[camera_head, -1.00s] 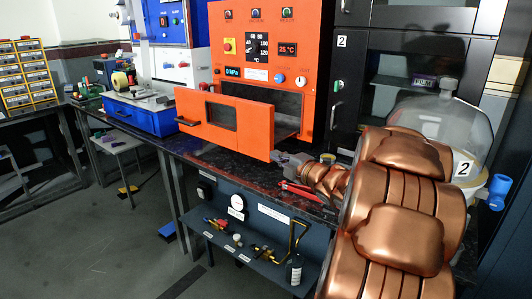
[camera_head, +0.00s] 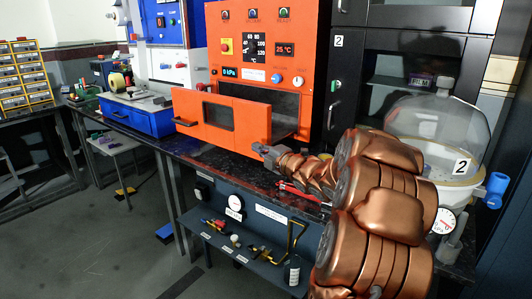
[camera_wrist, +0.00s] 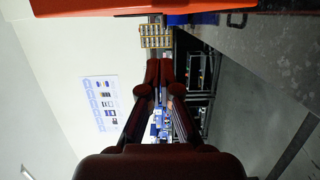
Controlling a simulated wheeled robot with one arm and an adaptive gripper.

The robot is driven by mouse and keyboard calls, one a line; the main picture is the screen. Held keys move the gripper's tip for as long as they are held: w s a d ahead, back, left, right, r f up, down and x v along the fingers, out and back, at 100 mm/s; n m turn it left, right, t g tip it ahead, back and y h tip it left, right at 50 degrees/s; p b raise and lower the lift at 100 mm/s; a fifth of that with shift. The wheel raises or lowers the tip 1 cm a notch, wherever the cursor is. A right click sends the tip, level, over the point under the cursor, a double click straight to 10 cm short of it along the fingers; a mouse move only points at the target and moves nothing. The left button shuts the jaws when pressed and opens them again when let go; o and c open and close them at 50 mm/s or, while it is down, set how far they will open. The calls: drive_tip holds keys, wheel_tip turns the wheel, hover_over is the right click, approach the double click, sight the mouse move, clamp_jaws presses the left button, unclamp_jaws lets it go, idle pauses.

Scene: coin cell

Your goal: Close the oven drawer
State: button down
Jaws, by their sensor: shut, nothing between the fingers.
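The orange oven (camera_head: 226,52) stands on the dark bench. Its drawer (camera_head: 249,124), with a dark window and a black handle at its left end, stands out from the oven body, leaving a gap at the right side. My gripper (camera_head: 257,147) is shut and empty, close to the lower right corner of the drawer front; I cannot tell whether they touch. In the wrist view, the closed fingers (camera_wrist: 160,72) point away from the camera, and an orange part of the oven or drawer (camera_wrist: 120,7) crosses the top.
Red-handled pliers (camera_head: 297,188) lie on the bench below my arm. A glass bell jar (camera_head: 436,125) stands at the right, behind my arm. A blue unit (camera_head: 150,118) is left of the drawer. A shelf with fittings (camera_head: 240,245) is below the bench.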

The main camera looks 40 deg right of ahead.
drive_tip(key=shift+w+d+p, duration=0.2)
drive_tip(key=shift+w+d, duration=0.4)
drive_tip(key=shift+d, duration=0.35)
drive_tip(key=shift+w+d+p, duration=0.15)
drive_tip(key=shift+w+d, duration=0.4)
drive_tip(key=shift+d, duration=0.4)
